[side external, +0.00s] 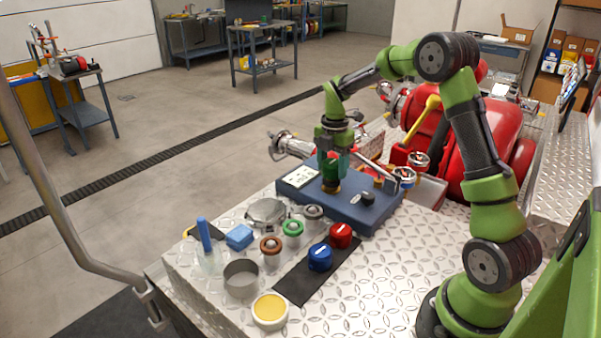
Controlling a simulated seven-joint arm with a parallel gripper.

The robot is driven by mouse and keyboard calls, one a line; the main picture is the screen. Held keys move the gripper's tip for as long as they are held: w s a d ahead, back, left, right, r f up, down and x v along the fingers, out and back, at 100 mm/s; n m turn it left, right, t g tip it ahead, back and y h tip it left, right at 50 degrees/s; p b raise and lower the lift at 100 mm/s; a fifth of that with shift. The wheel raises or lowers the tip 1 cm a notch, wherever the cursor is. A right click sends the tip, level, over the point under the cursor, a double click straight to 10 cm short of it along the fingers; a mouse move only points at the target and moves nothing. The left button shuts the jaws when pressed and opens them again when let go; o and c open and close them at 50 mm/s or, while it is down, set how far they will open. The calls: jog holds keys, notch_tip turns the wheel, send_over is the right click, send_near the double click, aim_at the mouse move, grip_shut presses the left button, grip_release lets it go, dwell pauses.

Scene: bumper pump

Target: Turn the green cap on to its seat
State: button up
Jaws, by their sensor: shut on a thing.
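My gripper (331,168) points down over the blue block (385,216) on the metal deck. It is shut on the green cap (330,176), a dark green piece partly hidden by the fingers. Just under the cap is a brass-brown seat (330,188) on the block's top. The cap looks upright and in line with the seat. I cannot tell from this view whether it touches the seat or how far down it sits.
In front are red (341,235) and blue (320,257) caps on a black mat (292,287), several ringed pots, a sponge (239,237) and a metal cup (240,278).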

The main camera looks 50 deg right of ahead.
jog(key=shift+f, duration=0.55)
dwell(0.9)
jog(key=m, duration=0.4)
jog(key=shift+m, duration=0.6)
jog(key=m, duration=0.2)
jog(key=shift+m, duration=0.3)
jog(key=m, duration=0.2)
jog(key=shift+r+m, duration=0.1)
jog(key=shift+m, duration=0.2)
